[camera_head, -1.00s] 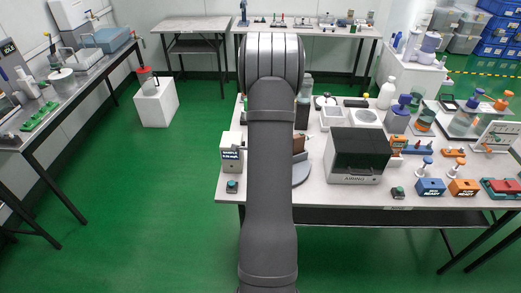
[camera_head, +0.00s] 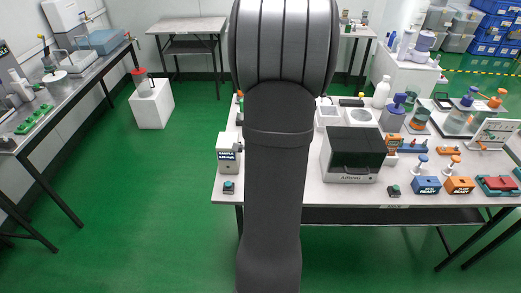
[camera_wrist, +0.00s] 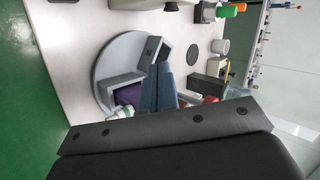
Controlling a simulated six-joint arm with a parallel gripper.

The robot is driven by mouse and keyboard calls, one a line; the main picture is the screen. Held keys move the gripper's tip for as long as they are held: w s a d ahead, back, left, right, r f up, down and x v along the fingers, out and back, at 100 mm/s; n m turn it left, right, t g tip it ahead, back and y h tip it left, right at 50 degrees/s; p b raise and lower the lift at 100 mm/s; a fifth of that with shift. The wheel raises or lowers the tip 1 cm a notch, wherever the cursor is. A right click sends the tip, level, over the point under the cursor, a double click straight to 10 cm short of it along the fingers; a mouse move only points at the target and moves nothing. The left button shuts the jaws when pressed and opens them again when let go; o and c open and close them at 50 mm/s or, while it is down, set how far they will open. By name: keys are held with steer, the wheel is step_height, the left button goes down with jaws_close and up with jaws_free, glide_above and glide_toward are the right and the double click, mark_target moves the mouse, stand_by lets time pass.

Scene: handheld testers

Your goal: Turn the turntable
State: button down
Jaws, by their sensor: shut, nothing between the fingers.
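The turntable (camera_wrist: 112,58) is a round grey disc on the white bench in the wrist view. Grey upright pieces stand on it, one at its upper right (camera_wrist: 154,50) and one at its lower left around a dark purple part (camera_wrist: 128,95). My gripper (camera_wrist: 163,68) has its bluish-grey fingers together, over or beside the right part of the disc. I cannot tell whether they touch an upright piece. The dark gripper body hides the lower side of the scene. In the head view my arm covers the turntable and gripper.
In the head view, a dark-lidded box (camera_head: 352,155) stands right of my arm, and a white box with a display (camera_head: 229,153) stands left. In the wrist view, a black box (camera_wrist: 207,89) and a white cup (camera_wrist: 220,46) are right of the disc.

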steer(key=d+m, duration=0.2)
steer(key=s+d+m, duration=0.1)
steer(key=d+m, duration=0.1)
steer(key=s+d+m+y, duration=0.1)
steer(key=d+m, duration=0.1)
steer(key=d, duration=0.1)
steer(key=shift+s+t, duration=0.15)
steer(key=shift+t, duration=0.25)
steer(key=s+d+f+n+t+y, duration=0.2)
steer(key=s+d+f+n+y, duration=0.3)
steer(key=d, duration=0.3)
steer(key=s+d+f+n+t+y, duration=0.1)
steer(key=s+d+f+n+y, duration=0.15)
steer(key=d+f+n, duration=0.4)
steer(key=shift+m+t+y, duration=0.3)
steer(key=shift+m+y, duration=0.05)
steer(key=shift+m, duration=0.1)
steer(key=x, duration=0.8)
steer(key=shift+w+f, duration=0.3)
steer(key=shift+w, duration=0.2)
steer(key=a, duration=0.3)
steer(key=shift+w+a, duration=0.2)
steer(key=shift+w, duration=0.05)
steer(key=shift+a, duration=0.45)
